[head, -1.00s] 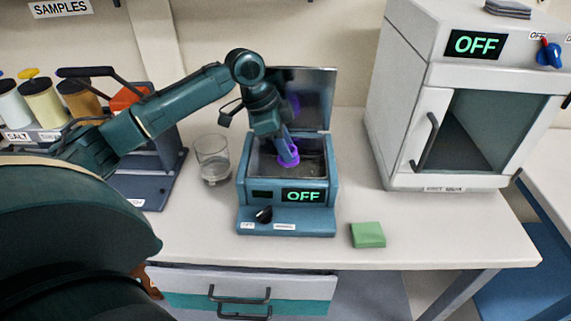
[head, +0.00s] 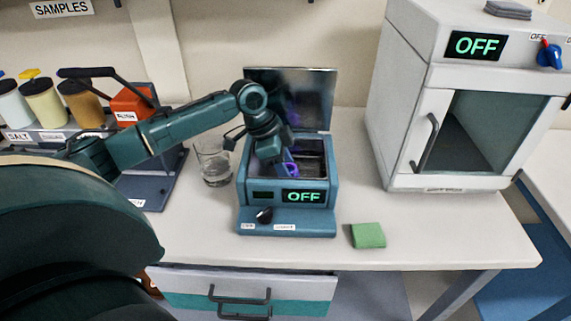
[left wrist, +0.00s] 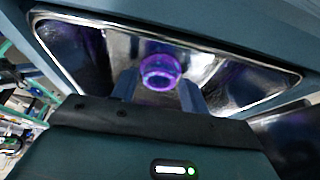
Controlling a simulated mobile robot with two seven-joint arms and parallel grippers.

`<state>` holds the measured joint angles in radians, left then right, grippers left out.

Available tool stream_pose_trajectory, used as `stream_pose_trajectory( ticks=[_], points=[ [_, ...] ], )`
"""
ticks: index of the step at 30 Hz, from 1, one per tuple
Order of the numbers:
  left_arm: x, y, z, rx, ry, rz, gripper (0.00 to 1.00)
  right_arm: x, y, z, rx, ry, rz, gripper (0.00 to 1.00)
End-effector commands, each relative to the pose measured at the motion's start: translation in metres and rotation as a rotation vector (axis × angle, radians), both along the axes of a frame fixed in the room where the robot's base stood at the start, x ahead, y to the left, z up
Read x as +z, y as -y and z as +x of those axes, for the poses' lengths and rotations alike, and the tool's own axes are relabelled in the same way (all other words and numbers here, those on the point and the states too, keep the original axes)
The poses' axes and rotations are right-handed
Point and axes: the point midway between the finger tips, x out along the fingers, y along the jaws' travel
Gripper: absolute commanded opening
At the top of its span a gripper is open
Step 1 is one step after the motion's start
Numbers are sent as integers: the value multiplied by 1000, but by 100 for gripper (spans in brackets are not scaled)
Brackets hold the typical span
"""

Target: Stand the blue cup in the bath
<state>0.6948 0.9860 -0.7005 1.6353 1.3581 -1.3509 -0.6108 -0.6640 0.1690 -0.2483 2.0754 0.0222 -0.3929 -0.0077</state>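The blue cup (head: 291,169) looks violet-blue and is inside the bath (head: 329,183), a teal box with a steel basin, its lid raised and its display reading OFF. My left gripper (head: 284,165) reaches down into the bath from above, and its body hides part of the cup. In the left wrist view the cup (left wrist: 160,73) lies between the two fingers of my left gripper (left wrist: 158,88), which seem to be shut on it. I cannot tell whether the cup touches the basin floor. My right gripper is not in view.
A clear glass beaker (head: 214,163) stands just left of the bath. A green pad (head: 368,235) lies to the front right. A white cabinet (head: 393,110) stands at the right. A rack of jars (head: 45,105) is at the left. The bench between bath and cabinet is clear.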

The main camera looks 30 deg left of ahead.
Motion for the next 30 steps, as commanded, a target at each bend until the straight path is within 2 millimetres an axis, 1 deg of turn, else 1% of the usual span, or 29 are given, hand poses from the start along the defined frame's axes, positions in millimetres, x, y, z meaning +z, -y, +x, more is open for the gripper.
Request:
stream_pose_trajectory(
  ticks=[1, 3, 10, 14, 17, 24, 27, 30],
  points=[
    [0, 0, 0, 0, 0, 0, 49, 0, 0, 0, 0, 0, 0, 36],
    [0, 0, 0, 0, 0, 0, 53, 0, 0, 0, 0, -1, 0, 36],
    [1, 0, 0, 0, 1, 0, 53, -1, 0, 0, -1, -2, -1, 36],
    [11, -3, -1, 1, 3, -1, 53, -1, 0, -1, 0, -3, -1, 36],
    [26, -9, -4, 1, 4, 1, 53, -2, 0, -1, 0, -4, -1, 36],
    [74, -26, -15, 2, 4, 0, 53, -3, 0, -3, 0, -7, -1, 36],
    [91, -32, -18, 1, 3, 1, 53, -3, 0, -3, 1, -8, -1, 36],
    [103, -36, -21, 2, 2, -1, 53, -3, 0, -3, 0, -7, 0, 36]
  ],
)
